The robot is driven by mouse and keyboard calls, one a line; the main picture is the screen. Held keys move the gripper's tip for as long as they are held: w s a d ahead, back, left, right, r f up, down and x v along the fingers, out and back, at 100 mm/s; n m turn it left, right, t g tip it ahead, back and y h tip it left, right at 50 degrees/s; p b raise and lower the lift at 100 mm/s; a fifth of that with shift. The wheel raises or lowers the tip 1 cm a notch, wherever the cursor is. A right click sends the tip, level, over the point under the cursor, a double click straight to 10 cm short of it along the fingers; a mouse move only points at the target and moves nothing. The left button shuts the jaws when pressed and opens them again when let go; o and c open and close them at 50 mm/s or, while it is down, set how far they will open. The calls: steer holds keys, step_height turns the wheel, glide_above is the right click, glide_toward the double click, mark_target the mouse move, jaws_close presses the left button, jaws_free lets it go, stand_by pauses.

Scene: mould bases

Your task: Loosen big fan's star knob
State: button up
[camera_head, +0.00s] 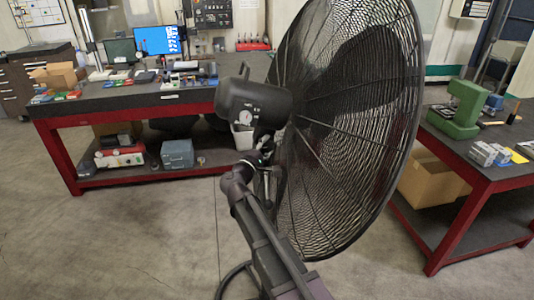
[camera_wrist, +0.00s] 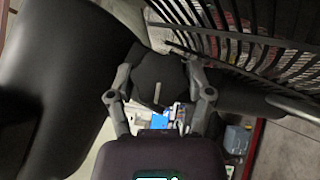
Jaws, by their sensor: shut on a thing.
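The big fan (camera_head: 345,150) stands in the middle of the head view, its round wire cage facing right. Its black motor housing (camera_head: 252,103) is behind the cage; the housing also fills the left of the wrist view (camera_wrist: 50,75). My gripper (camera_head: 266,145) is just below the housing. In the wrist view its two fingers (camera_wrist: 159,72) are closed on opposite sides of a dark knob, the star knob (camera_wrist: 156,82). A pale line shows on the dark part between the fingers. In the head view I cannot make out the knob behind my gripper.
The cage (camera_wrist: 235,42) is close to my gripper's right. A red-framed workbench (camera_head: 120,103) with tools stands behind on the left. Another bench (camera_head: 455,160) with a green machine (camera_head: 458,110) is on the right, a cardboard box (camera_head: 430,182) beneath. The floor at left is clear.

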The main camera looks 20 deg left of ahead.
steer(key=shift+w+n+t+b, duration=0.1)
steer(key=shift+n+t+b, duration=0.25)
steer(key=shift+n, duration=0.15)
steer(key=o, duration=1.1)
steer(key=shift+o, duration=0.2)
steer(key=shift+r+m+p, duration=0.15)
steer(key=shift+m+p, duration=0.25)
steer(key=shift+p, duration=0.25)
steer(key=shift+r+m+g+p, duration=0.1)
steer(key=shift+m+g+p, duration=0.5)
steer(key=shift+g+p, duration=0.35)
steer(key=m+g+y+p, duration=0.1)
steer(key=m+g+p, duration=0.2)
steer(key=p, duration=0.3)
steer(key=shift+m+g+y+p, duration=0.3)
steer(key=shift+m+g+y, duration=0.1)
steer(key=p+v, duration=0.3)
steer(key=v, duration=1)
steer(key=shift+s+p, duration=0.3)
steer(key=shift+s, duration=0.15)
